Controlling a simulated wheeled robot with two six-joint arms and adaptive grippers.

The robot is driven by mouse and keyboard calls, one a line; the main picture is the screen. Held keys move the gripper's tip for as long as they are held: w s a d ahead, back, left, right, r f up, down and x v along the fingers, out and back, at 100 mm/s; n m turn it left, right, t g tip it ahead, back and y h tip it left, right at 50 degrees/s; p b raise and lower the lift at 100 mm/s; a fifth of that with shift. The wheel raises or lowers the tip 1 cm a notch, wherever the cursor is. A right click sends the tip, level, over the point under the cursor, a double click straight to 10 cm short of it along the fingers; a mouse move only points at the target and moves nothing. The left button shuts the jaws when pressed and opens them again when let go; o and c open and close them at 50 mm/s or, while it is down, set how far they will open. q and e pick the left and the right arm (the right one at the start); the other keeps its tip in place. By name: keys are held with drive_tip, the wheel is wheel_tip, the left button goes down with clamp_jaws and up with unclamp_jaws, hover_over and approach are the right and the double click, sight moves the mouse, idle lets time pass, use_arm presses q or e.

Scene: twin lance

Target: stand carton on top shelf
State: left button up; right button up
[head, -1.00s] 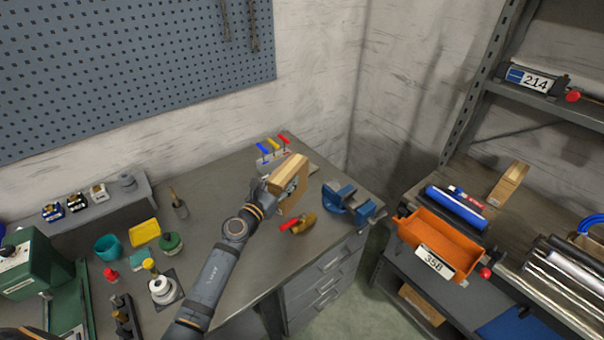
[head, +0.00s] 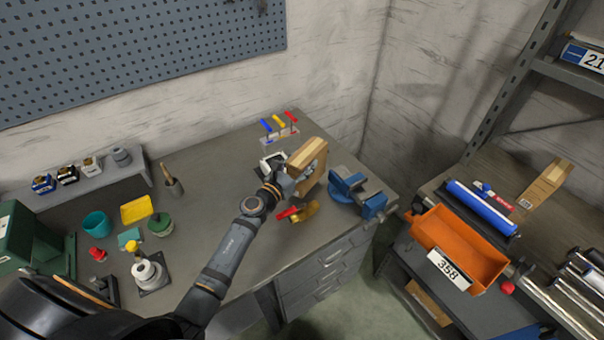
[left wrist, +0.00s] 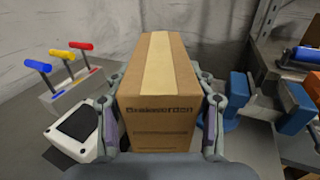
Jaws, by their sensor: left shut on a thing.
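A brown cardboard carton (head: 314,176) with a pale tape strip is held by my left gripper (head: 287,187) above the workbench. In the left wrist view the carton (left wrist: 160,110) stands upright between the two fingers of the gripper (left wrist: 161,125), which press on its sides. Its printed face is toward the camera. A grey metal shelf unit stands at the right; its upper shelf (head: 566,72) is partly cut off by the frame edge. My right gripper is not in view.
A blue vise (head: 356,195) stands on the bench (head: 215,165) right of the carton. Lever switches (head: 280,128) are behind it, and a red-handled tool (head: 298,212) lies in front. The lower shelf carries an orange bin (head: 459,247), a blue roll (head: 482,207) and another carton (head: 545,184).

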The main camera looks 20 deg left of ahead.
use_arm(q)
wheel_tip(320, 180, down, 3)
drive_tip(key=shift+s+f+b, duration=0.1)
drive_tip(key=shift+s+b, duration=0.05)
drive_tip(key=shift+b, duration=0.8)
drive_tip(key=shift+f, duration=0.25)
drive_tip(key=o, duration=1.5)
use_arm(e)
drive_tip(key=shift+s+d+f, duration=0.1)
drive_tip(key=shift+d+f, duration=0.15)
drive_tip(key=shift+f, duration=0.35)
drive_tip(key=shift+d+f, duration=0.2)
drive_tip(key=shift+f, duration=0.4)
